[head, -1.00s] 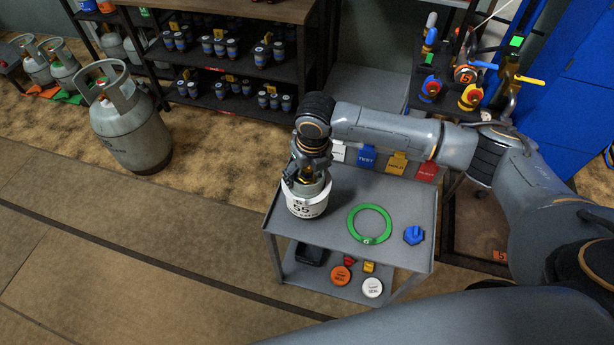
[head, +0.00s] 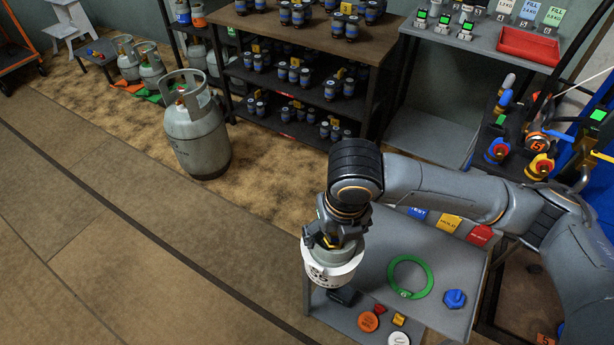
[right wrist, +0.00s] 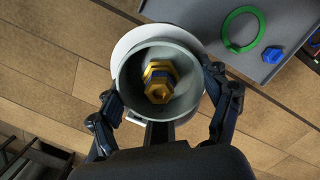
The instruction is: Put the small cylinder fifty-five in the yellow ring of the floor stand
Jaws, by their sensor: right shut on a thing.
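The small cylinder fifty-five (head: 333,275) is a pale container with a white band marked 55. My right gripper (head: 338,236) is shut on its upper part from above. In the right wrist view the fingers (right wrist: 171,100) lie on both sides of the cylinder's round collar (right wrist: 124,80), with a brass valve inside. The cylinder hangs at the left edge of the grey cart, with floor behind it in the wrist view. I cannot make out a yellow ring or its floor stand. My left gripper is not in view.
The grey cart top (head: 385,250) holds a green ring (head: 427,278) and a blue knob (head: 455,299). A large grey cylinder (head: 195,135) stands on the floor further left. Shelves of small blue-banded cylinders (head: 300,70) stand behind. The floor at left is open.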

